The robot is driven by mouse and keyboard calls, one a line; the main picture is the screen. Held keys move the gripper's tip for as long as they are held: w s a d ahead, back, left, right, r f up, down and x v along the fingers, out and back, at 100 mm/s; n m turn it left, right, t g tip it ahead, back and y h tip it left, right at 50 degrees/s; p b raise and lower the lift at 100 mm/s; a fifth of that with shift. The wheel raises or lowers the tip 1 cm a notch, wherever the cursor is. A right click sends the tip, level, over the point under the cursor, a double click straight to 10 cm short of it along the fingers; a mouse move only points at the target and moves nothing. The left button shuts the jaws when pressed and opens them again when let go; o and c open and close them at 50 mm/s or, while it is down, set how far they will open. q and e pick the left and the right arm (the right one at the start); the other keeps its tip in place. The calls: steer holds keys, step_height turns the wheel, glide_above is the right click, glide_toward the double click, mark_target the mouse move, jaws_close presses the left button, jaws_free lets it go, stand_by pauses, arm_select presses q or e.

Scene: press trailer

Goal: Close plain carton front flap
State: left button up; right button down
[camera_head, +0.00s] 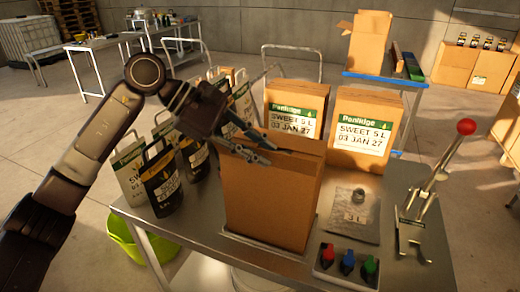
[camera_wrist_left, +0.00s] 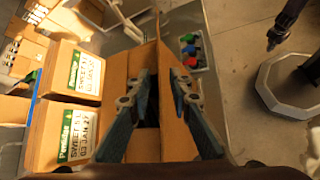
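The plain carton (camera_head: 268,205) stands upright on the metal table, with its top open in the wrist view. The front flap (camera_wrist_left: 174,85) stands up along the carton's front side, towards the coloured knobs. My left gripper (camera_head: 262,150) is over the carton's top.
Two labelled cartons (camera_head: 297,108) (camera_head: 362,132) stand behind. Black and white pouches (camera_head: 162,180) crowd the left. A knob box (camera_head: 347,268) sits at the table's front edge. A grey plate with a weight (camera_head: 355,215) and a red-knobbed lever press (camera_head: 436,175) are at right.

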arm_select(q)
steer(key=v, duration=1.2)
